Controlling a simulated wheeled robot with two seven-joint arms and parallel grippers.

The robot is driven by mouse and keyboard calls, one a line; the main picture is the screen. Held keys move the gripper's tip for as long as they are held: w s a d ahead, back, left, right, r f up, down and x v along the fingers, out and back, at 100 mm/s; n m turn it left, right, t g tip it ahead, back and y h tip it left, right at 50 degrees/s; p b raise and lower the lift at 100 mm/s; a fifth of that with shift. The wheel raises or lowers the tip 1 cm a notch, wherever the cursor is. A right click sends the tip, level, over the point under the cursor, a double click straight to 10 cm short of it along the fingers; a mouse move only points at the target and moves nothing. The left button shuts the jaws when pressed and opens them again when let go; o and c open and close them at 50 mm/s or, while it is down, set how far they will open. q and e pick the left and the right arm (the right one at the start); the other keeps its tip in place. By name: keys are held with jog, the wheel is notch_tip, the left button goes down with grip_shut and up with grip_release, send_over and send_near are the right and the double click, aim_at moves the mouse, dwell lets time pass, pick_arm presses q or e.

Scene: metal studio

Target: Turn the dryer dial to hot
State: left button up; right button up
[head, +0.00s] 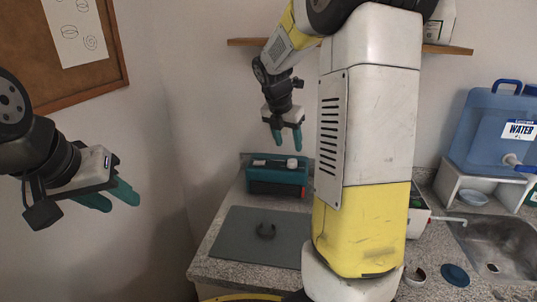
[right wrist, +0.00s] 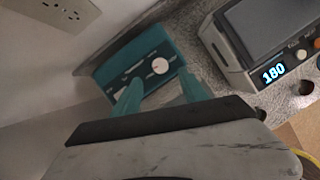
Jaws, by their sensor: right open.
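The teal dryer (head: 262,178) stands at the back left of the counter. Its white round dial (head: 292,163) is on the upper panel. The dryer (right wrist: 112,84) and dial (right wrist: 160,66) also show in the right wrist view, where the dial's pointer is too small to read. My right gripper (head: 287,137) hangs above the dryer, fingers down, apart and empty. In the right wrist view its fingertips (right wrist: 158,88) lie just below the dial in the picture, with the dial uncovered. My left gripper (head: 112,197) is open and empty at the left, away from the counter.
An appliance with a lit 180 display (right wrist: 273,73) stands right of the dryer. A sink (head: 495,245) and blue water container (head: 490,125) are at right. A wall outlet (right wrist: 62,12) is close by.

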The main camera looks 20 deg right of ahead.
aim_at(292, 160)
jog(key=x, duration=0.7)
jog(key=shift+w+d+f, duration=0.15)
jog(key=shift+d+f, duration=0.05)
jog(key=shift+f, duration=0.15)
grip_shut()
